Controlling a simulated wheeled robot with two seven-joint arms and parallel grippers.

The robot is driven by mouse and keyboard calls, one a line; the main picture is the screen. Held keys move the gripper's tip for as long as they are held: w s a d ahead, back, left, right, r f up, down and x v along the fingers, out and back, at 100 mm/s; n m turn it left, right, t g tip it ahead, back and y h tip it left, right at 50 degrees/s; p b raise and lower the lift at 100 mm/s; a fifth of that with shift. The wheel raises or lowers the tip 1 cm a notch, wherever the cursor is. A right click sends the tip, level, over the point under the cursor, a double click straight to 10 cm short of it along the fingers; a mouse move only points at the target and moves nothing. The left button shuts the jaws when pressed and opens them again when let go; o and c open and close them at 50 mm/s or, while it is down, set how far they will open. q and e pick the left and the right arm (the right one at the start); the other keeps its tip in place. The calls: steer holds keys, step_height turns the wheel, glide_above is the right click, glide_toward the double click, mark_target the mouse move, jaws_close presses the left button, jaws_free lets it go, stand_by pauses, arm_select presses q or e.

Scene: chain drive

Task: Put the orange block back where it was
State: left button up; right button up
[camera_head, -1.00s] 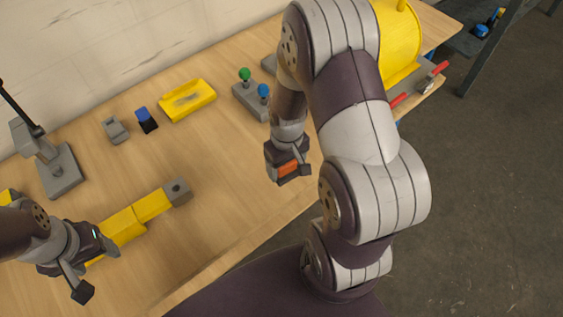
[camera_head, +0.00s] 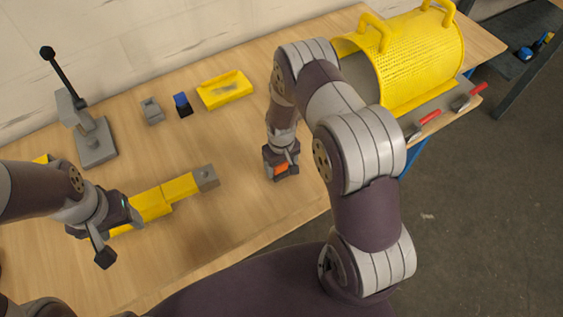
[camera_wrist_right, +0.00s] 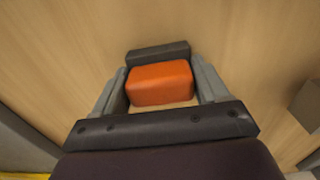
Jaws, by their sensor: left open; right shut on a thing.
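The orange block (camera_head: 281,168) is held in my right gripper (camera_head: 282,173), over the bare wood right of the yellow bar's grey end. In the right wrist view the orange block (camera_wrist_right: 160,84) sits between the grey fingers, with the wood tabletop behind it. I cannot tell whether the block touches the table. My left gripper (camera_head: 119,236) is open and empty, over the table's front left, beside the yellow stepped bar (camera_head: 180,187).
Along the back stand a grey lever press (camera_head: 95,142), a grey block (camera_head: 152,111), a blue-and-black block (camera_head: 182,104) and a yellow tray (camera_head: 225,90). A yellow mesh guard (camera_head: 420,60) and red-handled clamps (camera_head: 428,118) are at the right. Bare wood surrounds my right gripper.

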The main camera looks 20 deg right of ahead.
steer(key=shift+f, duration=0.2)
steer(key=o, duration=1.2)
steer(key=shift+o, duration=0.2)
steer(key=shift+r, duration=0.15)
